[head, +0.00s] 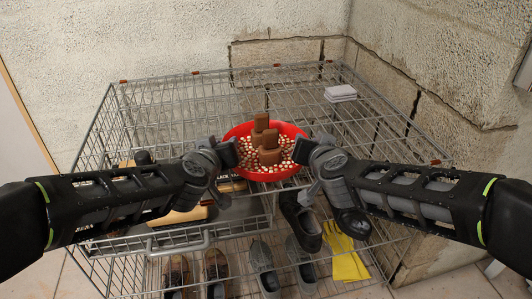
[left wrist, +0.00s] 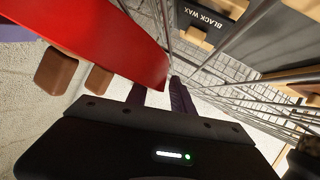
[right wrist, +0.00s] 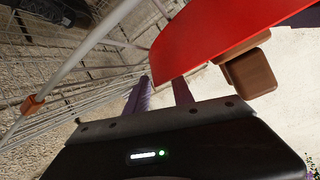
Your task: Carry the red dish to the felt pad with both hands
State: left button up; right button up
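The red dish (head: 284,177) is round and holds brown blocks (head: 268,147) among many small pale pieces. It is between my two hands, above the front part of the wire rack. Its red side also shows in the left wrist view (left wrist: 110,45) and the right wrist view (right wrist: 215,30). My left gripper (head: 236,153) is at the dish's left side and my right gripper (head: 303,152) at its right side. Each shows two fingers with a gap between them, their tips at the red wall. Firm contact cannot be told. A pale grey pad (head: 340,92) lies at the rack's back right.
The wire rack (head: 170,105) has a bare top at the left and back. Lower shelves hold shoes (head: 217,268), yellow gloves (head: 344,255) and a black wax box (left wrist: 222,22). Stone walls (head: 290,52) stand behind and at the right.

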pick_arm(q)
jog(key=shift+w+f, duration=0.15)
jog(key=shift+w, duration=0.2)
pick_arm(e)
jog(key=shift+w+f, duration=0.1)
jog(key=shift+w, duration=0.15)
pick_arm(q)
grip_shut()
pick_arm(e)
grip_shut()
